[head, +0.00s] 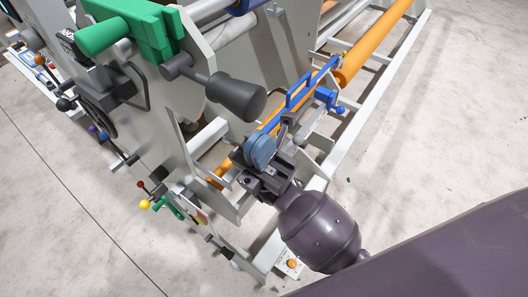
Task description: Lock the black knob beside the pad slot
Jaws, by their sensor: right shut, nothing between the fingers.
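A black ball knob (65,104) shows at the left, on the side of the machine's grey end plate. I cannot tell for sure that it is the task's knob, and no pad slot can be made out clearly. My right gripper (250,176) is in the middle of the view, in front of the orange roller's near end. It is shut and empty, well to the right of the black ball knob and apart from it. A blue-grey rounded part (260,150) shows right at the gripper and hides what lies behind. My left gripper is not in view.
A large dark grey handle (238,96) juts out above my right gripper. A green clamp block (135,30) is at the top left. A blue bracket (300,92) lies along the orange roller (372,42). A yellow ball knob (144,204) sits lower left. The floor at left is clear.

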